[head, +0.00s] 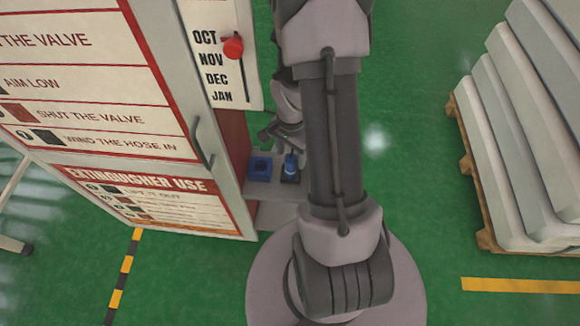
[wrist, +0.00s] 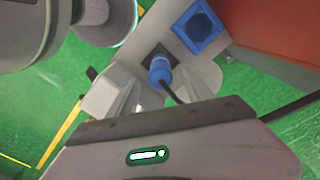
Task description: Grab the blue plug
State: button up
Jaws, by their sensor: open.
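The blue plug (head: 290,166) stands in a dark holder on a small grey shelf (head: 262,190), beside the cabinet. In the wrist view the blue plug (wrist: 160,71) shows with a black cable leading off to the lower right. A square blue socket (head: 260,168) is just left of the plug in the head view; it also shows in the wrist view (wrist: 198,26). My gripper (head: 287,145) is open at the shelf, partly hidden by my arm. In the wrist view its pale fingers lie on either side of the plug; I cannot tell whether they touch it.
The cabinet (head: 205,155), with instruction panels and a handle, stands left of the shelf. A red slider knob (head: 233,47) is on its month panel. Stacked mattresses (head: 520,120) on a wooden pallet (head: 468,165) are at the right. Green floor between is clear.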

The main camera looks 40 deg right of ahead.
aim_at(291, 167)
notch_tip(291, 167, down, 4)
jog(key=shift+s+a+r+b, duration=0.1)
jog(key=shift+a+b, duration=0.05)
jog(key=shift+b, duration=0.6)
jog(key=shift+f, duration=0.35)
jog(key=shift+r, duration=0.15)
jog(key=shift+c, duration=0.2)
